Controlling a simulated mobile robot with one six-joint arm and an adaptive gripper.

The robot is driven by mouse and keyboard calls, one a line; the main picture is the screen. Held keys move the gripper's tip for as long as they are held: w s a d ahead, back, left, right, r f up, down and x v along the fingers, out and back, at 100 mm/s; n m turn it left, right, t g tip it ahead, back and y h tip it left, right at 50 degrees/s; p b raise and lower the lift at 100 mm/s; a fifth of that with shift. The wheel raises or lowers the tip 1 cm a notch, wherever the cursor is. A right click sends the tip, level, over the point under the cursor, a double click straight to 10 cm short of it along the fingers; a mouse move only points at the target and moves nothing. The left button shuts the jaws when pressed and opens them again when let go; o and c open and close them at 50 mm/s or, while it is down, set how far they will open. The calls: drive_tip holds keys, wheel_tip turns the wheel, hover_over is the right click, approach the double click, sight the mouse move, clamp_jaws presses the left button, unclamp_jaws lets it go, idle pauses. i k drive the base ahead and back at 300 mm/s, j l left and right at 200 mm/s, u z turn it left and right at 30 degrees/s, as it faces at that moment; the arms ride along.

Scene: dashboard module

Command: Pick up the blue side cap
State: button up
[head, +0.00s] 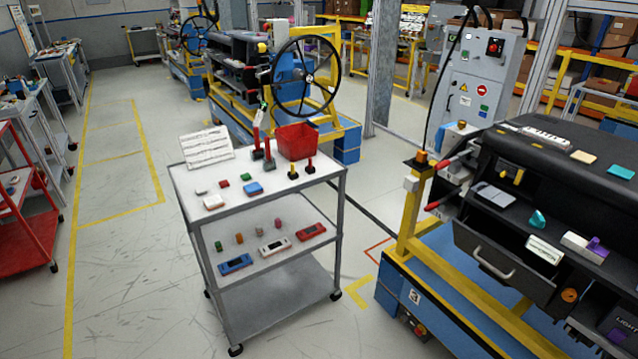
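A small blue block (253,189) lies on the top shelf of the grey cart, near its middle, right of a white block (214,202). A longer blue piece with a dark inset (235,264) lies on the cart's middle shelf at the left. I cannot tell from this view which of these is the blue side cap. A teal piece (537,219) sits on the dashboard module (575,155) at the right. My gripper is not in view.
The grey cart (265,296) also carries a red bin (295,141), red-handled tools and a white sheet (206,147). The dashboard's yellow and blue stand (405,263) is close to its right. Open floor (120,255) lies to the left, with a red cart (30,210) beyond.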

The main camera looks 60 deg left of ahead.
sight(253, 189)
drive_tip(key=u, duration=2.4)
drive_tip(key=i+l, duration=0.15)
drive_tip(key=i, duration=0.5)
drive_tip(key=i+l, duration=0.1)
drive_tip(key=i, duration=0.55)
drive_tip(key=i+l, duration=0.15)
drive_tip(key=i, duration=0.5)
drive_tip(key=i+l, duration=0.15)
drive_tip(key=i, duration=0.5)
